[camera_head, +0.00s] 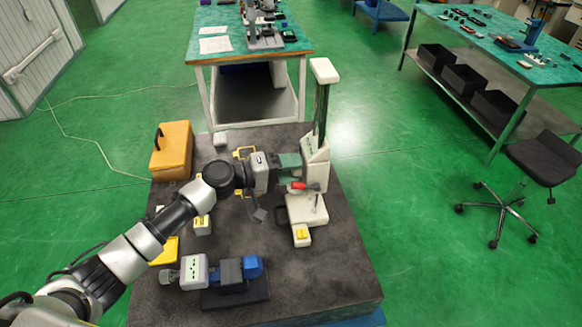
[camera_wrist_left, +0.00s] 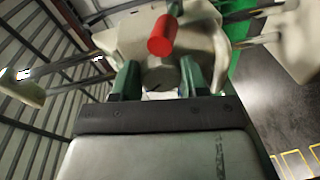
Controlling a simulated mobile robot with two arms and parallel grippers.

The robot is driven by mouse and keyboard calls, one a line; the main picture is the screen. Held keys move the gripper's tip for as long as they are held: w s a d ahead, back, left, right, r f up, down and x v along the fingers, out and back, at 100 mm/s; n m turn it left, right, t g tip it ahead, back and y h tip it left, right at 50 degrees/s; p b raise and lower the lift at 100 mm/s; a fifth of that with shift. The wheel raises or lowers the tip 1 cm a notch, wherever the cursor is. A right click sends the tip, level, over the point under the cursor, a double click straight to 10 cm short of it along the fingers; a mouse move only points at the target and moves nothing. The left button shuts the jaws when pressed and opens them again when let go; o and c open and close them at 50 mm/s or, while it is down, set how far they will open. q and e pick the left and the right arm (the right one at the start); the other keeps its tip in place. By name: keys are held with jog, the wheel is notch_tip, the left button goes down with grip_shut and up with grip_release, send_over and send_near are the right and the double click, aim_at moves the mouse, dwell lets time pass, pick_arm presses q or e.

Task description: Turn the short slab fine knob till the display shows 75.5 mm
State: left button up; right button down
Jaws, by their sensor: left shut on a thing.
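A white height gauge (camera_head: 317,170) with a tall dark column stands on the dark slab, right of its middle. My left gripper (camera_head: 299,168) reaches it from the left. In the left wrist view, my left gripper's green fingers (camera_wrist_left: 158,82) are shut on a grey round knob (camera_wrist_left: 160,77), which looks like the fine knob. A red cylindrical handle (camera_wrist_left: 162,36) sticks out just above the knob; it also shows in the head view (camera_head: 305,186). The display is too small to read. My right gripper is out of view.
On the dark slab (camera_head: 345,255) are a yellow case (camera_head: 172,150), a blue and grey device (camera_head: 225,271) and several small white and yellow blocks. The slab's front right is clear. Benches stand behind, and a black stool (camera_head: 545,160) stands at right.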

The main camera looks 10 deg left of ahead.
pick_arm(q)
jog(key=shift+n, duration=1.1)
jog(key=o, duration=0.6)
jog(key=shift+a, duration=0.1)
jog(key=shift+o, duration=0.2)
jog(key=b+v, duration=0.4)
jog(key=v, duration=0.6)
jog(key=shift+a+b, duration=0.3)
jog(key=shift+a, duration=0.1)
